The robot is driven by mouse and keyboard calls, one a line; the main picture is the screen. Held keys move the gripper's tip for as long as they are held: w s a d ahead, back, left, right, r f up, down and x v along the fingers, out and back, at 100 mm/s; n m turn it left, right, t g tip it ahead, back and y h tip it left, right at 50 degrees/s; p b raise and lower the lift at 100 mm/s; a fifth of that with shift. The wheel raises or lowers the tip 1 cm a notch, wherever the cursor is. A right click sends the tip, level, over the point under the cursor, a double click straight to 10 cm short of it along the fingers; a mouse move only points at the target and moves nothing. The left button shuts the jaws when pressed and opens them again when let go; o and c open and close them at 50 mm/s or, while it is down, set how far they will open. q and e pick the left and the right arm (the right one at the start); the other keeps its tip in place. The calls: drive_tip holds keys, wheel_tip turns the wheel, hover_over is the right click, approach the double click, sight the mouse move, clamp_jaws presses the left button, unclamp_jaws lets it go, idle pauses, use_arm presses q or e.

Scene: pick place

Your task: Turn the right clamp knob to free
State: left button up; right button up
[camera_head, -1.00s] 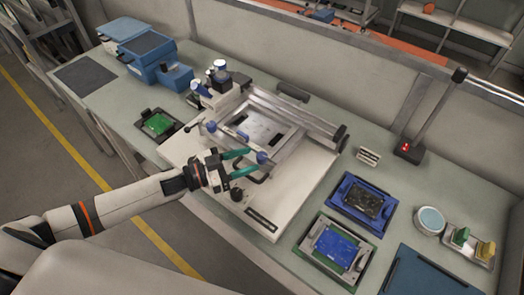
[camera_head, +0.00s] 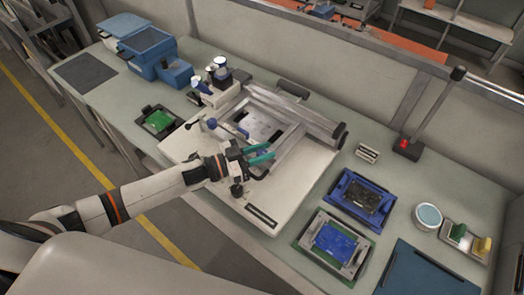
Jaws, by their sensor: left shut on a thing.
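A white fixture (camera_head: 293,193) with a metal frame (camera_head: 290,103) stands on the bench. The left blue clamp knob (camera_head: 212,123) shows at the frame's front left. My left gripper (camera_head: 270,162), with teal fingers, reaches in from the left and is shut at the frame's front right corner, on the right clamp knob. The fingers hide that knob, so its turn angle cannot be seen. My right gripper is not in view.
Green board tray (camera_head: 158,121) lies left. A blue tray (camera_head: 357,197), a grey tray (camera_head: 333,248) and a round tin (camera_head: 429,216) lie right. Blue bins (camera_head: 148,52) stand at the back left.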

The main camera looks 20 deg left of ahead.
use_arm(q)
drive_tip(key=shift+w+f+m+g+h+b, duration=0.1)
drive_tip(key=shift+f+m+g+h+b, duration=0.05)
drive_tip(key=shift+m+g+h+b, duration=1.1)
drive_tip(key=shift+m+g, duration=0.25)
drive_tip(key=shift+g, duration=0.5)
drive_tip(key=o, duration=1)
drive_tip(key=b+v, duration=0.3)
drive_tip(key=v, duration=0.7)
drive_tip(key=shift+s+a, duration=0.25)
drive_tip(key=shift+a, duration=0.1)
drive_tip(key=shift+s+a, duration=0.25)
drive_tip(key=shift+a, duration=0.35)
